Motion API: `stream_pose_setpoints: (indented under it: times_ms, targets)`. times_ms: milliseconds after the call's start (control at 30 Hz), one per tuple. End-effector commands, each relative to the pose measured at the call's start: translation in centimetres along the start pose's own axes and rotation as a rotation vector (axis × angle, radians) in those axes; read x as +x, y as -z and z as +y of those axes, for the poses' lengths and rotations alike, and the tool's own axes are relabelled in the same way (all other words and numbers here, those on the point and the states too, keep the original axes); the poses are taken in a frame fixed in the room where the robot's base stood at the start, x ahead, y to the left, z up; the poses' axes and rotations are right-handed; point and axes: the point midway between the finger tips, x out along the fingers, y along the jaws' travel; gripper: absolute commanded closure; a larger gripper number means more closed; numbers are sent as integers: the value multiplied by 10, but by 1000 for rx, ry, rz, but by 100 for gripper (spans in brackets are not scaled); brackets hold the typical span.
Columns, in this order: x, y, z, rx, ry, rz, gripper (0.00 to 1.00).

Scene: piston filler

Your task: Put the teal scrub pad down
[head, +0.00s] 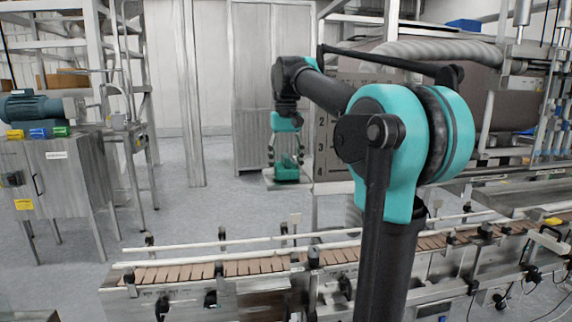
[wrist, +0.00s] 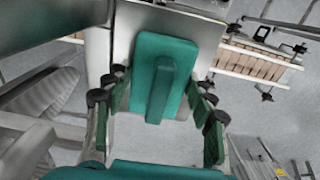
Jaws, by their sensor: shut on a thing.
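The teal scrub pad (wrist: 165,75) is a flat block with a raised grip bar, seen between my fingers in the wrist view. In the head view the pad (head: 287,173) shows small and far off, below my gripper (head: 286,157). My gripper (wrist: 162,97) is shut on the pad, its fingers on either side of it. A light grey plate (head: 272,184) lies beneath the pad, and it also shows in the wrist view (wrist: 124,38). I cannot tell whether the pad touches the plate.
A conveyor with brown slats (head: 215,270) crosses the foreground. A steel cabinet (head: 75,180) with a motor (head: 32,107) stands at left. A numbered grey panel (head: 330,150) stands just right of my gripper. Open floor lies to the left of the plate.

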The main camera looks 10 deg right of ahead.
Motion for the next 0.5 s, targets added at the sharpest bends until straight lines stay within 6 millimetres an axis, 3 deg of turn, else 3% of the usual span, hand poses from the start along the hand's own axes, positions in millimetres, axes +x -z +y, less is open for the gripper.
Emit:
stream_pose_setpoints:
  times_ms: [133,167,300,500]
  targets:
    - [2,0,0,0,0,0,81]
    - [3,0,0,0,0,0,44]
    - [2,0,0,0,0,0,26]
    - [2,0,0,0,0,0,24]
